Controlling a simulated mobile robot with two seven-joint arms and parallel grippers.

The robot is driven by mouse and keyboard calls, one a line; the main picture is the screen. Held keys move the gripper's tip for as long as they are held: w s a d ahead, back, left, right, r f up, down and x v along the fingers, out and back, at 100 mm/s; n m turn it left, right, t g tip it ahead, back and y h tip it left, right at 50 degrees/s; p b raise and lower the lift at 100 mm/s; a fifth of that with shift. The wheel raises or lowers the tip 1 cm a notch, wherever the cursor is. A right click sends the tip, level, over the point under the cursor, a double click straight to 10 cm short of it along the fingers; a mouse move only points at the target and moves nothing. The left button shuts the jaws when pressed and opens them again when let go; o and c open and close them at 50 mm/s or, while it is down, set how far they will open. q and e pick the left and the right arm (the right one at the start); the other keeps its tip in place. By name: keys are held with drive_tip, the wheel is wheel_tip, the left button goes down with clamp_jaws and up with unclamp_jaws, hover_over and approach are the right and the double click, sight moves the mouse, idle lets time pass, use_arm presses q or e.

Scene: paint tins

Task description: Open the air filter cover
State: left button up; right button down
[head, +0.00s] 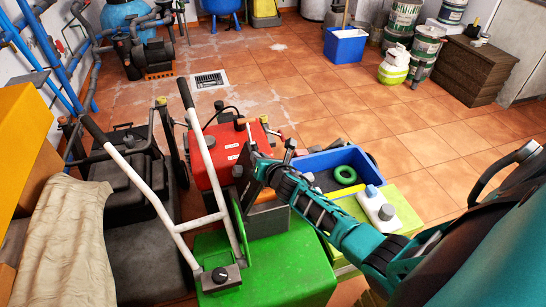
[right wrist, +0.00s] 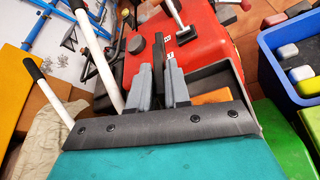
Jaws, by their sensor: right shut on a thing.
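The red generator (head: 222,153) stands in the middle of the head view, and its red tank also shows in the right wrist view (right wrist: 200,40). A grey open-topped housing (head: 267,218) is on its near side. In the right wrist view, an orange block (right wrist: 212,97) shows inside this housing. My right gripper (head: 262,172) is above the housing, its fingers (right wrist: 163,75) close together on a thin dark part that looks like the air filter cover. My left gripper is not in view.
A blue crate (head: 318,160) with a green ring of tape (head: 345,174) is at the right. Open tiled floor (head: 400,115) lies beyond.

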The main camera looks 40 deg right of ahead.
drive_tip(key=w+a+r+n+g+h, duration=0.1)
drive_tip(key=w+a+n+h, duration=0.1)
drive_tip(key=a, duration=0.6)
drive_tip(key=shift+w+r+n, duration=0.15)
drive_tip(key=shift+w+n, duration=0.05)
drive_tip(key=shift+n, duration=0.6)
drive_tip(key=c, duration=1.2)
unclamp_jaws()
drive_tip(key=shift+o, duration=0.2)
